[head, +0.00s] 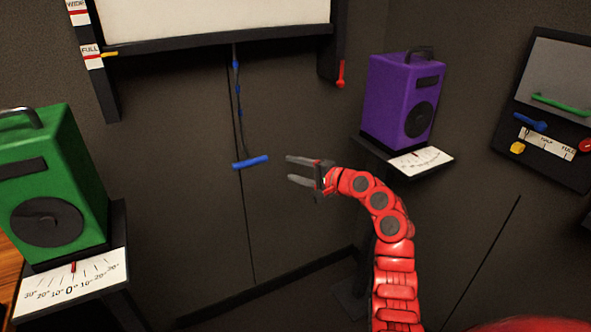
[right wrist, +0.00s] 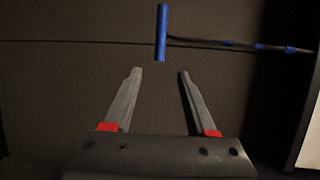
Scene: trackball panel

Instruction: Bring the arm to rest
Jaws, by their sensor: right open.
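My right gripper (head: 289,169) is open and empty at the end of my red arm, near the middle of the head view. Its two grey fingers point left. A blue bar handle (head: 251,161) hangs on a dark cord just left of the fingertips, apart from them. In the right wrist view the blue bar (right wrist: 162,32) shows beyond the open fingers (right wrist: 158,72), with nothing between them. My left gripper is not in view.
A green speaker (head: 85,190) stands at left on a stand with an angle scale (head: 95,275). A purple speaker (head: 390,100) stands at right on a shelf with a scale (head: 428,162). A white screen (head: 210,18) hangs above. A wall panel (head: 545,165) with a green handle is far right.

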